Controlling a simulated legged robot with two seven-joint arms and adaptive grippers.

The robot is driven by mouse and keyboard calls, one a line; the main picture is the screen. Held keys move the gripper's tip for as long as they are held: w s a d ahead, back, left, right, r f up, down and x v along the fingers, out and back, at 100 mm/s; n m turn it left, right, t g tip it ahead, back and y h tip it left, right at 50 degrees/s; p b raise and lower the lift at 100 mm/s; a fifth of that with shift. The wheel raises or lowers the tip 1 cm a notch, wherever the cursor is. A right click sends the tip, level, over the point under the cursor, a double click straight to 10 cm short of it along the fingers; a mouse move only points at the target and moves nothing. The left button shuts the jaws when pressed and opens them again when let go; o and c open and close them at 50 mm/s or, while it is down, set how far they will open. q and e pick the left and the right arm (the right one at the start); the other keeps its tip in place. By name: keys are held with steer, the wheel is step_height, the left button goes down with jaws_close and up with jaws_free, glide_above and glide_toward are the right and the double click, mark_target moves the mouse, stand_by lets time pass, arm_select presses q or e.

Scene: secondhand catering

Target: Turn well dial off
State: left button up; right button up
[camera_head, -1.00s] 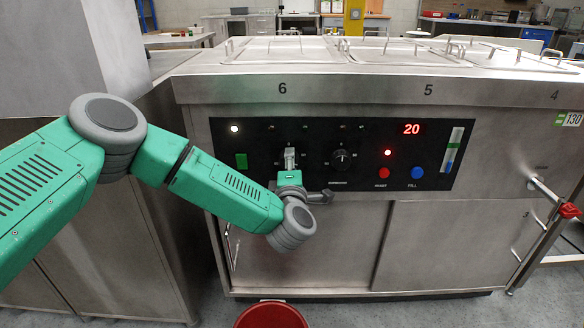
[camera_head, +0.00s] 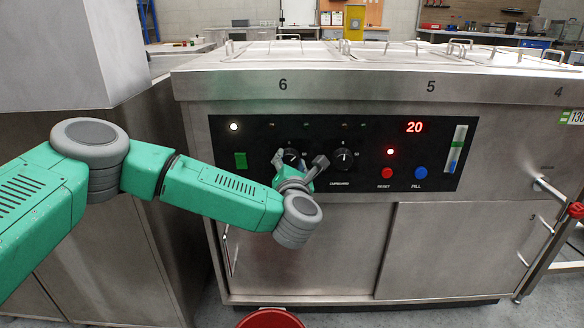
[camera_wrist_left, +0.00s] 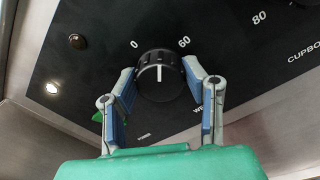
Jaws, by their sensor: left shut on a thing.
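The well dial (camera_wrist_left: 160,78) is a black round knob with a white line, on the black control panel. In the left wrist view it sits between my left gripper's (camera_wrist_left: 160,70) two blue-padded fingers, one at each side. The marks 0 and 60 show above it, and the label below is partly covered. In the head view my left gripper (camera_head: 298,161) is at this left dial (camera_head: 291,156), partly covering it. The gripper is shut on the dial. My right gripper is not in view.
The cupboard dial (camera_head: 343,158) is close to the right of the gripper. A green switch (camera_head: 240,160), red button (camera_head: 387,173) and blue button (camera_head: 421,173) are on the same panel. The display (camera_head: 414,127) reads 20. A red bucket (camera_head: 270,318) stands on the floor below.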

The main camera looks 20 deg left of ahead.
arm_select(q)
steer(key=n+b, duration=0.1)
steer(key=n, duration=0.1)
steer(key=f+n, duration=0.1)
steer(key=n, duration=0.1)
steer(key=shift+s+a+n+g+b, duration=0.1)
steer(key=shift+a+n+g+b, duration=0.1)
steer(key=shift+n+g+b, duration=0.15)
steer(key=n, duration=0.4)
steer(key=shift+d+r, duration=0.1)
stand_by(0.3)
steer(key=o, duration=1)
steer(key=shift+c, duration=0.2)
steer(key=shift+o, duration=0.9)
steer(key=shift+r, duration=0.15)
